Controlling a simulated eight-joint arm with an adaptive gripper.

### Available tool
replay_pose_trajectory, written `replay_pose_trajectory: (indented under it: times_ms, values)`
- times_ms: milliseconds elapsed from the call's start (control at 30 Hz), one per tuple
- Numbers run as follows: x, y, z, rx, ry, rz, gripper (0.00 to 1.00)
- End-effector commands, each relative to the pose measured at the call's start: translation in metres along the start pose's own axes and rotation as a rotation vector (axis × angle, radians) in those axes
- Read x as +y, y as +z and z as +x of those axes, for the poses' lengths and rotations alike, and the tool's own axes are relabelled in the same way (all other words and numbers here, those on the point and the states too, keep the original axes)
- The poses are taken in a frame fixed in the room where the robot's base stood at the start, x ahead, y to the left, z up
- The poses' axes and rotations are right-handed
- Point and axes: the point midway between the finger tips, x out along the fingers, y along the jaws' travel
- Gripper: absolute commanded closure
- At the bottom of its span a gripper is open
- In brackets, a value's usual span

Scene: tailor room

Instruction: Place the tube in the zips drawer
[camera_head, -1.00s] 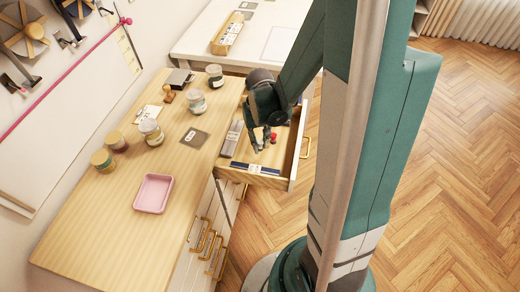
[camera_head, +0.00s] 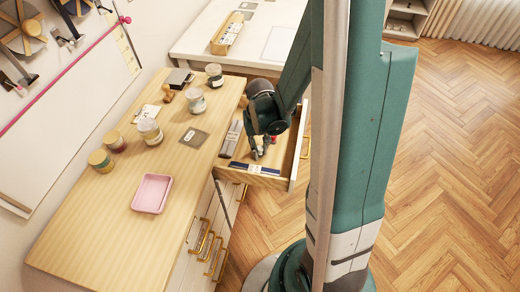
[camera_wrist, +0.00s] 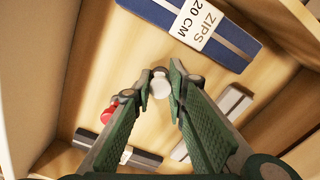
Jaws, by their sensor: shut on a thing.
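My gripper (camera_head: 260,153) reaches down into the open zips drawer (camera_head: 250,180). In the wrist view, the gripper (camera_wrist: 161,80) has its fingertips closed around a small pale rounded piece (camera_wrist: 161,88), which looks like one end of the tube. The rest of it is hidden or seen end-on. The fingertips are over bare wooden drawer floor. Whether the piece touches the floor is unclear. A blue packet labelled ZIPS 20 CM (camera_wrist: 225,30) lies at the top of the wrist view and along the drawer's near side in the head view (camera_head: 255,168).
A small red object (camera_wrist: 108,114) lies in the drawer, partly hidden by a finger. Grey packets (camera_wrist: 232,100) lie beside the gripper, one dark (camera_wrist: 120,152). Drawer walls are close around. The counter holds jars (camera_head: 150,131) and a pink tray (camera_head: 152,193).

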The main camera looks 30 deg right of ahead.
Motion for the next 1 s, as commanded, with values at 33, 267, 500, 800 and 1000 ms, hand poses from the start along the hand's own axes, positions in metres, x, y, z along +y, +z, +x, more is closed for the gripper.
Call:
replay_pose_trajectory:
  times_ms: [33,267,500,800,1000]
  values:
    - [0.0,0.0,0.002,0.0,0.0,0.0,0.95]
    - [0.0,0.0,0.003,0.0,0.0,0.0,0.69]
    - [0.0,0.0,0.003,0.0,0.0,0.0,0.69]
    - [0.0,0.0,-0.003,0.0,0.0,0.0,0.69]
    - [0.0,0.0,-0.018,0.0,0.0,0.0,0.69]
